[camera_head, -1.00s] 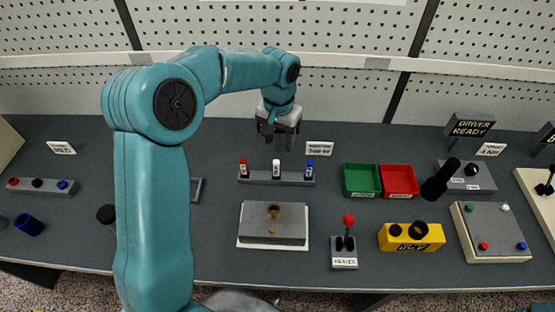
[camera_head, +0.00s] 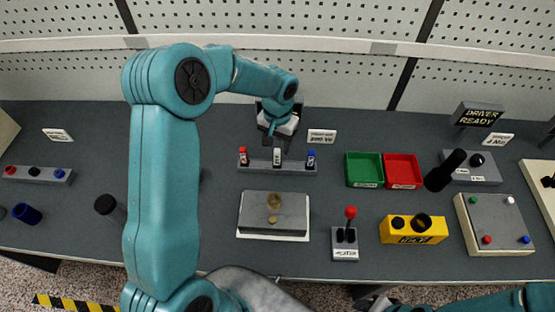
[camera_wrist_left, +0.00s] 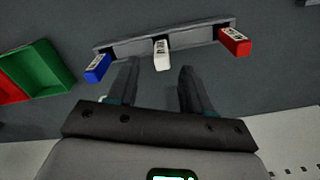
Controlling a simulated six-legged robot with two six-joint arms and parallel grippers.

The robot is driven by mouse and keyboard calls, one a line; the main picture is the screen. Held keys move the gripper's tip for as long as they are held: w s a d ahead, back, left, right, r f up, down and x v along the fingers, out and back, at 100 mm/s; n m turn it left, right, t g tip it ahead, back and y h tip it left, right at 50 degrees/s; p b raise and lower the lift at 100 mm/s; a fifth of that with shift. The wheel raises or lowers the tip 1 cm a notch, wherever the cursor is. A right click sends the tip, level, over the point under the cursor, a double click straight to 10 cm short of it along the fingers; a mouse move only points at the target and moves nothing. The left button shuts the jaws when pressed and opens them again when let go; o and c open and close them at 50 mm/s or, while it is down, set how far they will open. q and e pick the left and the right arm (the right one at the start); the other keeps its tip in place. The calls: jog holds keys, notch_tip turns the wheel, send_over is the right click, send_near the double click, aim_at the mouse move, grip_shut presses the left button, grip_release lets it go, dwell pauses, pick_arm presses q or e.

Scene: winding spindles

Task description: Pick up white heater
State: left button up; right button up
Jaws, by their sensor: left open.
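The white heater (camera_head: 277,156) stands in the middle of a grey rack (camera_head: 259,166), between a red heater (camera_head: 243,156) and a blue heater (camera_head: 310,160). My left gripper (camera_head: 279,142) is open just behind and above the white heater. In the left wrist view the white heater (camera_wrist_left: 161,54) shows beyond and between the two open fingers (camera_wrist_left: 158,85), apart from them. The blue heater (camera_wrist_left: 97,68) and red heater (camera_wrist_left: 235,41) are outside the fingers. My right gripper (camera_head: 372,303) is partly in view at the bottom edge; its jaws are unclear.
Green (camera_head: 364,170) and red (camera_head: 403,171) bins stand right of the rack. A grey block (camera_head: 274,215) on a white sheet lies in front of it. A red-knobbed lever (camera_head: 346,236) and yellow box (camera_head: 412,230) stand at front right. A small sign (camera_head: 321,136) is behind the rack.

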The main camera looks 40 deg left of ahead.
aim_at(277, 151)
pick_arm(q)
notch_tip(277, 151, down, 6)
jog(key=b, duration=0.2)
jog(key=shift+w+a+r+b, duration=0.1)
jog(key=shift+r+b, duration=0.15)
jog(key=shift+b, duration=0.05)
jog(key=shift+a+r, duration=0.15)
jog(key=c, duration=0.4)
grip_shut()
jog(key=shift+r, duration=0.1)
